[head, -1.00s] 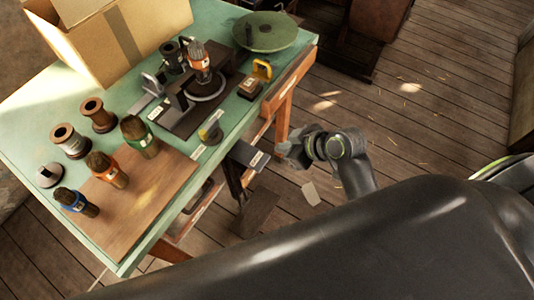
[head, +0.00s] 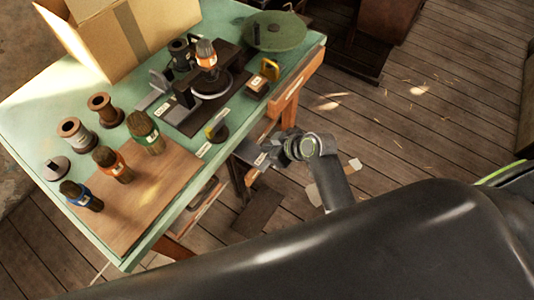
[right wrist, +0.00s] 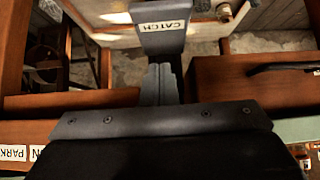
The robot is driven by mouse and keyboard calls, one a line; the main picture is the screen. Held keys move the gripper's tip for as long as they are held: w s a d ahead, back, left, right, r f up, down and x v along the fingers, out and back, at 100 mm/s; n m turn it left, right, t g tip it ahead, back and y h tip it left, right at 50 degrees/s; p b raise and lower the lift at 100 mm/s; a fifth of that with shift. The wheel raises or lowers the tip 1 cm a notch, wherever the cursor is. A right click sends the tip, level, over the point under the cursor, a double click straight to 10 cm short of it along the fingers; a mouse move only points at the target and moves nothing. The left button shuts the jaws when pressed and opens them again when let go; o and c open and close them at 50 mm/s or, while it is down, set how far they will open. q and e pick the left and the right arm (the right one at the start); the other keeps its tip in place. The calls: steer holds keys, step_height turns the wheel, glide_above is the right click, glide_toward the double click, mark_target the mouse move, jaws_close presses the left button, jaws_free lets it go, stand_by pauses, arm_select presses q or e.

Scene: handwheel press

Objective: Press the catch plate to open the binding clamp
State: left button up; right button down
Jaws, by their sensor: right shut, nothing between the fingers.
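The catch plate (head: 247,151) is a dark plate with a white label, low at the front of the green bench. In the right wrist view the plate (right wrist: 163,43) reads CATCH and stands straight ahead of my fingers. My right gripper (head: 271,158) is shut and empty, close to the plate's right side. Its fingertips (right wrist: 160,72) appear just below the plate's lower edge; I cannot tell whether they touch. The clamp (head: 212,84), a dark frame with a ring, sits on the bench with an orange-banded brush (head: 206,54) upright at it. My left gripper is out of view.
Several brushes and spools stand on the bench's left, near a wooden board (head: 137,205). A cardboard box (head: 120,40) and a green disc (head: 270,30) stand at the back. A wooden drawer front (right wrist: 255,85) lies right of my fingers. The floor right of the bench is mostly clear.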

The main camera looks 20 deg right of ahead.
mark_target(260, 155)
steer(key=shift+w+a+f, duration=0.1)
steer(key=shift+w+f, duration=0.05)
steer(key=shift+f, duration=1.05)
steer(key=shift+w+a+f, duration=0.1)
steer(key=shift+f, duration=1.1)
